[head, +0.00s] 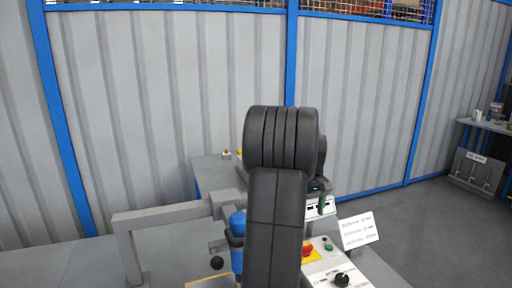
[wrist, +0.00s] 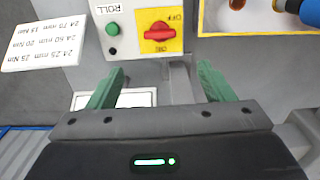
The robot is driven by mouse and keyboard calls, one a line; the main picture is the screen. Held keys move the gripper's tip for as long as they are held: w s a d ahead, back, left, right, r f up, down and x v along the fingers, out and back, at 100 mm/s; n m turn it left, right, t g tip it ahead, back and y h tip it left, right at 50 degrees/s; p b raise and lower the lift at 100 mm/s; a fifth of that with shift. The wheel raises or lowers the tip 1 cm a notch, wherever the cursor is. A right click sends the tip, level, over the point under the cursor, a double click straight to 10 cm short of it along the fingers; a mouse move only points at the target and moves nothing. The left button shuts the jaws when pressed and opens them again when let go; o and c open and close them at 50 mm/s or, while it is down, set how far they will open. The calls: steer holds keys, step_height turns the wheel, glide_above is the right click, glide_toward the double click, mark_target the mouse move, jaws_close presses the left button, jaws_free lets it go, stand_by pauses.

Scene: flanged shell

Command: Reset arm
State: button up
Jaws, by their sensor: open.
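My gripper (wrist: 158,90) shows in the wrist view with its two green fingers spread wide apart and nothing between them. It hangs over the grey machine, close to a control panel (wrist: 145,20). In the head view my dark arm stands in the middle and covers most of the gripper; only a small green part of my gripper (head: 323,205) shows at its right side.
The panel carries a red switch on a yellow plate (wrist: 158,32) and a green button (wrist: 112,29). A white sign (head: 359,231) stands beside it. A blue part (head: 237,246) sits left of my arm by a grey frame (head: 170,213). Open floor (head: 420,225) lies right.

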step_height(320, 180, down, 13)
steer(key=shift+f, duration=0.1)
steer(key=shift+f+m, duration=0.2)
steer(key=shift+m, duration=0.1)
steer(key=m, duration=0.4)
steer(key=shift+d+m+b, duration=0.15)
steer(key=shift+m+b, duration=0.15)
steer(key=shift+m, duration=0.1)
steer(key=m, duration=0.3)
steer(key=shift+d+m, duration=0.1)
steer(key=shift+m, duration=0.3)
steer(key=m+b, duration=0.1)
steer(key=m, duration=0.3)
steer(key=shift+m, duration=0.4)
steer(key=m+b, duration=0.1)
steer(key=m, duration=0.3)
steer(key=shift+s+d, duration=0.1)
steer(key=shift+s, duration=0.05)
steer(key=shift+r, duration=0.1)
